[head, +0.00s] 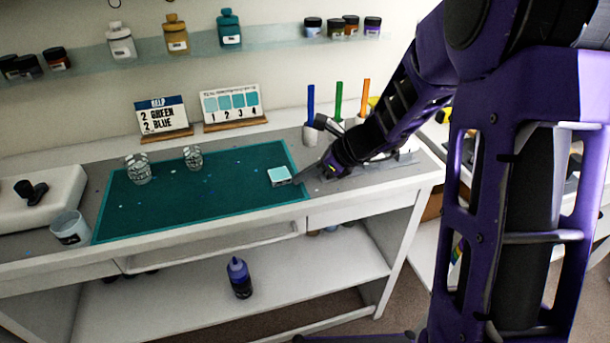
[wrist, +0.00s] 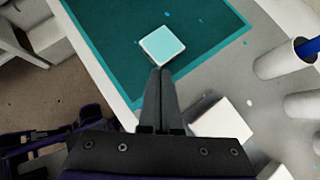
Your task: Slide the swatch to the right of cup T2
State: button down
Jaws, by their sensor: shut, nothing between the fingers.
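The swatch (head: 279,174) is a small pale-cyan square with a white edge, lying near the right end of the teal mat (head: 225,196). It also shows in the wrist view (wrist: 162,46), just beyond my fingertips. My gripper (head: 298,180) is shut and empty, low over the mat's right edge, to the right of the swatch. In the wrist view its fingertips (wrist: 160,73) are at the swatch's near edge; I cannot tell if they touch. Two clear cups, one at the left (head: 138,169) and one farther back (head: 193,157), stand on the mat. I cannot read which is T2.
A sign reading 2 green, 2 blue (head: 162,117) and a numbered colour card (head: 231,105) stand behind the mat. Pen holders (head: 310,135) stand back right. The mat between cups and swatch is clear.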

jog(key=w+a+p, duration=0.1)
jog(key=w+a, duration=0.1)
jog(key=a, duration=0.2)
jog(key=w+a+p, duration=0.1)
jog(key=a, duration=0.3)
jog(key=w+a+p, duration=0.1)
jog(key=w+a, duration=0.1)
jog(key=a, duration=0.3)
jog(key=shift+w+r+p, duration=0.1)
jog(key=shift+w+p, duration=0.25)
jog(key=shift+w+a, duration=0.25)
jog(key=shift+a, duration=0.3)
jog(key=shift+d, duration=0.15)
